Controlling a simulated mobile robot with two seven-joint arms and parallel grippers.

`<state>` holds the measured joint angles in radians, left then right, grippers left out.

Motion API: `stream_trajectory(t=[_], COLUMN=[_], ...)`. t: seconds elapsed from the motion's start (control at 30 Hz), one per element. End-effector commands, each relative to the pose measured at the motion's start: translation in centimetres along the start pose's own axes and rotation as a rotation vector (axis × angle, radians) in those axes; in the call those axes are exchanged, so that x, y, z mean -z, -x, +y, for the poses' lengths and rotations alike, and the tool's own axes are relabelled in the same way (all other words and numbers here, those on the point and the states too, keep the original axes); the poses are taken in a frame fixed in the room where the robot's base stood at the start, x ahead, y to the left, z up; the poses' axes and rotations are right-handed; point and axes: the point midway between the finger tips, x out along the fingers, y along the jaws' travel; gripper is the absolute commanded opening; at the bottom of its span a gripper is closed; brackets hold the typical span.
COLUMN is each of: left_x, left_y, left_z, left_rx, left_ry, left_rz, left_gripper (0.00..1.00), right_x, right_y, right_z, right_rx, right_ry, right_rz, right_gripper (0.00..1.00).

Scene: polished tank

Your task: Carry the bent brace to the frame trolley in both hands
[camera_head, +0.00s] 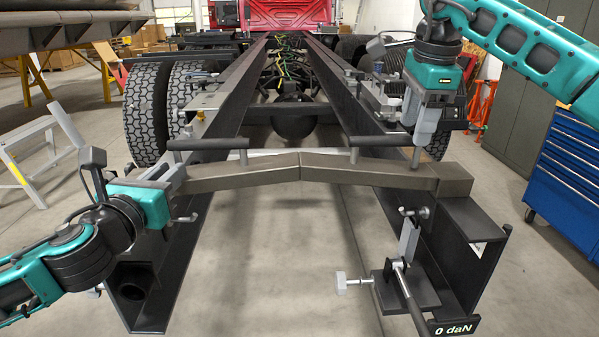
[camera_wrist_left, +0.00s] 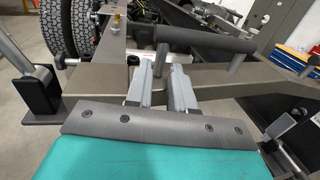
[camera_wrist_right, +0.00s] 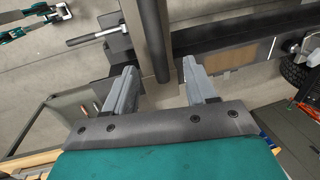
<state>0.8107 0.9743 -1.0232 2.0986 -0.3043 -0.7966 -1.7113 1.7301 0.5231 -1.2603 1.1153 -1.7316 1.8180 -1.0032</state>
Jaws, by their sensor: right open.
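The bent brace (camera_head: 300,167) is a grey-brown bar with a shallow bend in its middle and two black handles on posts. It spans the two long dark frame rails; whether it rests on them is unclear. My left gripper (camera_head: 178,180) is at its left end. In the left wrist view my left fingers (camera_wrist_left: 162,85) close on the left handle's post. My right gripper (camera_head: 421,125) points down at the right handle (camera_head: 375,141), near its outer post. In the right wrist view its fingers (camera_wrist_right: 162,88) are apart, with the handle between them. I cannot identify the frame trolley.
A dark bracket with a clamp and a "0 daN" label (camera_head: 453,329) stands at the right rail's near end. A blue tool cabinet (camera_head: 565,180) is at the right, a grey step stand (camera_head: 45,155) at the left. The floor between the rails is clear.

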Motion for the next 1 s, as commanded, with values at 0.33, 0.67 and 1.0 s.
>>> stream_trajectory(t=[0.33,0.67,1.0], left_x=[0.0,0.0,0.0], left_y=[-4.1,-4.5,-4.4], left_z=[0.0,0.0,0.0], left_rx=[0.000,0.000,-0.001], left_ry=[0.000,0.000,0.000], left_rz=[0.000,0.001,0.001], left_gripper=[0.23,0.23,0.00], right_x=[0.0,0.0,0.0], right_y=[-4.1,-4.5,-4.4], right_z=[0.0,0.0,0.0], right_rx=[0.000,0.000,0.000], right_ry=[-0.001,0.000,0.000], right_rz=[0.000,0.000,0.000], right_gripper=[0.56,0.56,0.28])
